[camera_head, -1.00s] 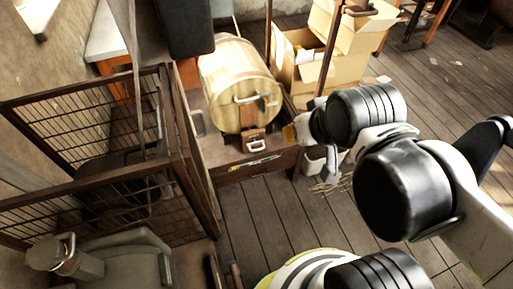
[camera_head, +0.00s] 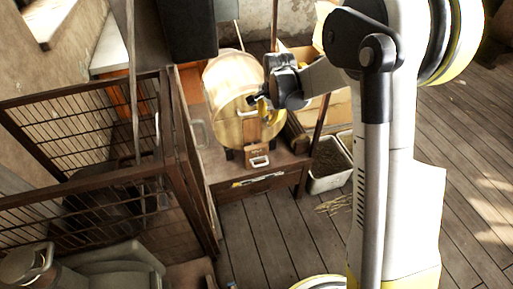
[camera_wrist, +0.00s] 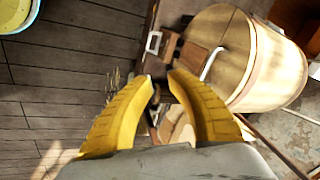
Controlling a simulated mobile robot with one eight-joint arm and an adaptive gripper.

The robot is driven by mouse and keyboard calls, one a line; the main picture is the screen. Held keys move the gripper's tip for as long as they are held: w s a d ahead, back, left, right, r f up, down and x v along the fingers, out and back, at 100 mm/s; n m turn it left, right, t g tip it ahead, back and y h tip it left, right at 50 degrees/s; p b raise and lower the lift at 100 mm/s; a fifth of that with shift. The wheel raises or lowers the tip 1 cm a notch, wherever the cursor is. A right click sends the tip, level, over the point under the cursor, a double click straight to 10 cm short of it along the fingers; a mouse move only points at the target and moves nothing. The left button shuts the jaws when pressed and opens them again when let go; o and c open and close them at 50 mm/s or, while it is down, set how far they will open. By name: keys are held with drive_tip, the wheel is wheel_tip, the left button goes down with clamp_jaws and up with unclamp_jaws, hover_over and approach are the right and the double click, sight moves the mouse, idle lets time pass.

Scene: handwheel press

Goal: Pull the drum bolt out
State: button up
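The wooden drum (camera_head: 228,79) lies on its side on a small table, its round face toward me. A pale bar handle (camera_wrist: 211,63) is on that face in the wrist view; in the head view it is partly behind my gripper. Below the face is a brown block (camera_head: 257,148) with a pale loop handle (camera_head: 260,161). The loop also shows in the wrist view (camera_wrist: 153,42). I cannot tell which is the bolt. My gripper (camera_head: 264,107) is in front of the drum's right side. In the wrist view its yellow fingertips (camera_wrist: 160,79) are apart, with nothing between them.
The table (camera_head: 225,190) has a drawer front. A dark metal cage (camera_head: 85,150) stands at the left. Cardboard boxes (camera_head: 335,108) are behind my arm, and a pale bin (camera_head: 330,165) stands right of the table. The plank floor (camera_head: 285,240) in front is mostly clear.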

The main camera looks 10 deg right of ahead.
drive_tip(key=w+f+m+g+b, duration=0.1)
drive_tip(key=w+f+m, duration=0.3)
drive_tip(key=f, duration=1.2)
drive_tip(key=m+b, duration=0.1)
drive_tip(key=b, duration=0.4)
approach(257, 155)
drive_tip(key=shift+g, duration=0.3)
drive_tip(key=s+f, duration=0.1)
drive_tip(key=f, duration=0.2)
drive_tip(key=s+f, duration=0.1)
drive_tip(key=f, duration=0.2)
drive_tip(key=s+f, duration=0.1)
drive_tip(key=f, duration=0.2)
drive_tip(key=shift+s+d, duration=0.3)
drive_tip(key=shift+d, duration=0.1)
clamp_jaws()
